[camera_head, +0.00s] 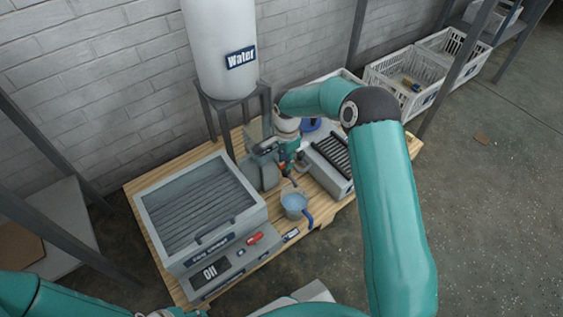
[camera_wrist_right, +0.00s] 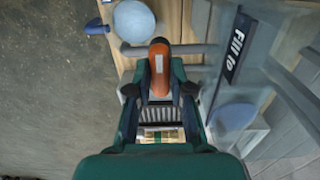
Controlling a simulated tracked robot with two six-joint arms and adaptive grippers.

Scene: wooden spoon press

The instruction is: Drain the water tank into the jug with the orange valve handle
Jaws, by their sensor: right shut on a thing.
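The white water tank (camera_head: 218,45), labelled "Water", stands on a dark metal stand at the back. The jug (camera_head: 295,203) stands on the wooden bench below and in front of it, its blue handle towards the right. In the right wrist view the jug's round, light blue top (camera_wrist_right: 133,21) shows at the upper left, near a grey pipe (camera_wrist_right: 136,49). My right gripper (camera_head: 286,165) is at the valve, just behind the jug. In the wrist view its fingers are shut on the orange valve handle (camera_wrist_right: 159,68).
A grey machine (camera_head: 200,205) with a ribbed top and a red switch (camera_head: 254,237) fills the left of the bench (camera_head: 150,235). A dark roller unit (camera_head: 333,155) stands right of the jug. A "Fill to" sign (camera_wrist_right: 237,46) is close beside my right gripper. White crates (camera_head: 405,80) stand at the back right.

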